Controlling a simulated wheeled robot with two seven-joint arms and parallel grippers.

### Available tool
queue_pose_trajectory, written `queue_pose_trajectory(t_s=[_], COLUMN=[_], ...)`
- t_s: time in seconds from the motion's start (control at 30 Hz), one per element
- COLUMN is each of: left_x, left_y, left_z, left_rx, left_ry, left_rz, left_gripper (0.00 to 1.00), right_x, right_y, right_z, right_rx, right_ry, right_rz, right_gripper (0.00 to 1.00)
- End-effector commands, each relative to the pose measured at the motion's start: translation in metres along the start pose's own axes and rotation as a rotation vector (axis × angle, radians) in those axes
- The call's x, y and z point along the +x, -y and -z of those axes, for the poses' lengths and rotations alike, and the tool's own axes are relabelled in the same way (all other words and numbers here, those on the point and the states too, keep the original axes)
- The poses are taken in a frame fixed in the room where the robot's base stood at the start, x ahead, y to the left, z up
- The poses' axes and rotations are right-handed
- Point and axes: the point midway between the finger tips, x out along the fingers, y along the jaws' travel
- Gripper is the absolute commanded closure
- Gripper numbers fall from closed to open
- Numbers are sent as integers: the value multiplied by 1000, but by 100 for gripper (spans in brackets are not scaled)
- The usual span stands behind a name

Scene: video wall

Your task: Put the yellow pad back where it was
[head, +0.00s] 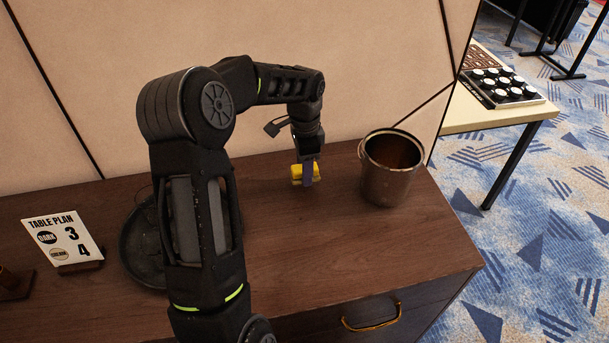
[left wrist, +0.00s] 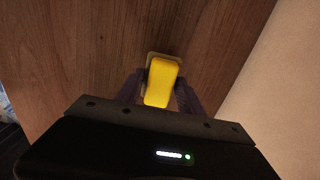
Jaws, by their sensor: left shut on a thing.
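The yellow pad (head: 297,173) is at my left gripper (head: 308,176) in the head view, over the back part of the brown cabinet top, left of the metal bucket. In the left wrist view, the yellow pad (left wrist: 162,82) sits between the two fingers of my left gripper (left wrist: 161,92), which is shut on it. A tan edge (left wrist: 151,56) shows around the pad's far end. I cannot tell whether the pad touches the wood. My right gripper is not in view.
A metal bucket (head: 390,170) stands close on the right. A dark round tray (head: 140,250) lies partly behind my left arm. A table plan sign (head: 64,238) stands at the left. The cabinet top (head: 330,240) is clear in front, with a wall (head: 200,40) behind.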

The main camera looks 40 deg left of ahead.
Motion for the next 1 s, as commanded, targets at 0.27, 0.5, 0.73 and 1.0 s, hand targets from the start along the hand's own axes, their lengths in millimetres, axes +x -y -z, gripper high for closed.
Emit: queue_pose_trajectory(t_s=[0.27, 0.5, 0.73, 1.0], left_x=[29, 30, 32, 32], left_y=[0, 0, 0, 0], left_z=[-1, 0, 0, 0], left_rx=[0, 0, 0, 0], left_ry=[1, 1, 1, 1], left_rz=[-2, -1, -1, -2], left_gripper=[93, 93, 46, 34], right_x=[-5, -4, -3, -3], right_y=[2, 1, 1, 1], right_z=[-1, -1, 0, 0], right_rx=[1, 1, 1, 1], right_ry=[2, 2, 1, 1], right_rz=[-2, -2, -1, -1], right_gripper=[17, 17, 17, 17])
